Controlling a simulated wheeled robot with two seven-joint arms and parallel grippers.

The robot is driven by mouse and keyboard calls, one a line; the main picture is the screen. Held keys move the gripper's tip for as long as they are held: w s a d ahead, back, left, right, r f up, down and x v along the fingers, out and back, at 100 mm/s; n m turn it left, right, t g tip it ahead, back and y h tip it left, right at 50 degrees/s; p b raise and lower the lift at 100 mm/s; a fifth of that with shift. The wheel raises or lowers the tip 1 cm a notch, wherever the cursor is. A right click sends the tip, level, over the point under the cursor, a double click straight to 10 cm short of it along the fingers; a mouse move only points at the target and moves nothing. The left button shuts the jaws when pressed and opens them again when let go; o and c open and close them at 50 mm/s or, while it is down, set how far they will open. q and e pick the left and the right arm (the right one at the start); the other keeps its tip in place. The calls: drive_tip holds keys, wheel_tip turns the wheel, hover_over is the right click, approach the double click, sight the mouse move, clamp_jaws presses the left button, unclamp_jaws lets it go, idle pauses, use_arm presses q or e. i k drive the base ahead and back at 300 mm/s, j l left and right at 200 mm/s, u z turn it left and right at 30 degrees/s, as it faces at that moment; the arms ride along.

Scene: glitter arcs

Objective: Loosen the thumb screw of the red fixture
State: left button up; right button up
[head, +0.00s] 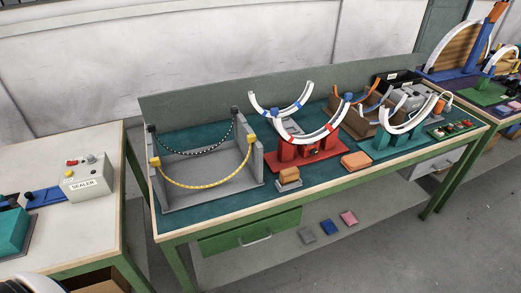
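The red fixture (287,152) stands upright near the middle of the green-topped workbench. Neither of my grippers shows in the head view.
A grey tray (211,188) with a yellow chain stands left of the fixture. An orange block (356,160) and a small tan-topped block (289,175) sit near the front edge. A teal fixture (388,143) with a white arc stands to the right.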

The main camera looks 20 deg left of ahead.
sight(314, 151)
drive_tip(key=i+l+u, duration=0.1)
drive_tip(key=u, duration=0.4)
drive_tip(key=i+l+u, duration=0.15)
drive_tip(key=u, duration=0.35)
drive_tip(key=i+l+u, duration=0.1)
drive_tip(key=l+u, duration=0.15)
drive_tip(key=u, duration=0.2)
drive_tip(key=l+u, duration=0.2)
drive_tip(key=u, duration=0.3)
drive_tip(key=l+u, duration=0.25)
drive_tip(key=u, duration=0.25)
drive_tip(key=i+l, duration=0.05)
